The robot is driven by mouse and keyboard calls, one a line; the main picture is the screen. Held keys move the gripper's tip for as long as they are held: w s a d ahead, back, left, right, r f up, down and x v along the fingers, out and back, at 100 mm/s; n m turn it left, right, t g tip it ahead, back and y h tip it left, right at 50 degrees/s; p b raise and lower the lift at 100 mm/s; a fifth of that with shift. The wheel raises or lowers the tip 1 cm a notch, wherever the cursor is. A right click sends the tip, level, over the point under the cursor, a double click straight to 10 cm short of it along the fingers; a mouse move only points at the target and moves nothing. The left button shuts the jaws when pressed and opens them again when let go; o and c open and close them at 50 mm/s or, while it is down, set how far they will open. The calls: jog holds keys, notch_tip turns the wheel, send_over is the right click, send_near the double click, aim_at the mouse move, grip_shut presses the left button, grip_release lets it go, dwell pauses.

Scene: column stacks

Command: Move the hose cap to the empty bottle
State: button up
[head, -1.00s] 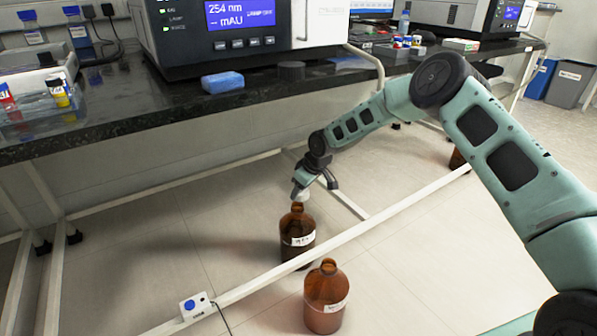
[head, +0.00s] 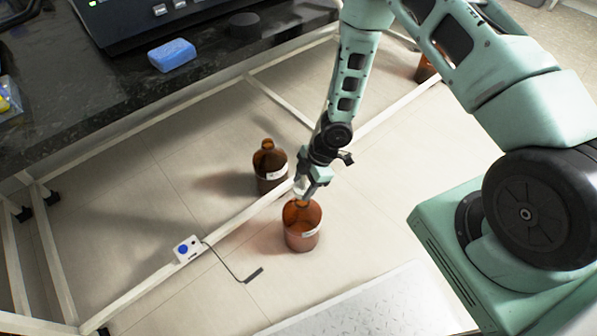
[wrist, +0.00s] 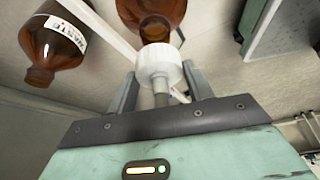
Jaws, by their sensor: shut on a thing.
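My gripper (head: 306,190) is shut on the white ribbed hose cap (wrist: 160,64), which sits between the fingers in the wrist view. A short grey hose stub shows behind the cap. The cap is at the mouth of the nearer brown bottle (head: 302,228), also seen in the wrist view (wrist: 155,27). That bottle stands open and upright; I cannot tell whether cap and neck touch. The other brown bottle (head: 269,170) stands behind and to the left, uncapped and darker inside; its label reads WASTE in the wrist view (wrist: 55,38).
A white bench rail (head: 225,255) runs diagonally past the bottles. A small box with a blue button (head: 187,249) and a cable sits on it. Another brown bottle (head: 426,70) stands farther back. The dark bench top (head: 110,90) holds a blue sponge (head: 172,55).

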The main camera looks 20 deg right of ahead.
jog(key=shift+f+b, duration=1.3)
jog(key=shift+f, duration=0.65)
jog(key=shift+f, duration=0.8)
dwell(1.5)
jog(key=o, duration=1)
jog(key=shift+o, duration=0.2)
jog(key=shift+r, duration=0.1)
jog(key=p+v, duration=0.9)
jog(key=v, duration=0.8)
jog(key=shift+p, duration=0.3)
jog(key=shift+r, duration=0.15)
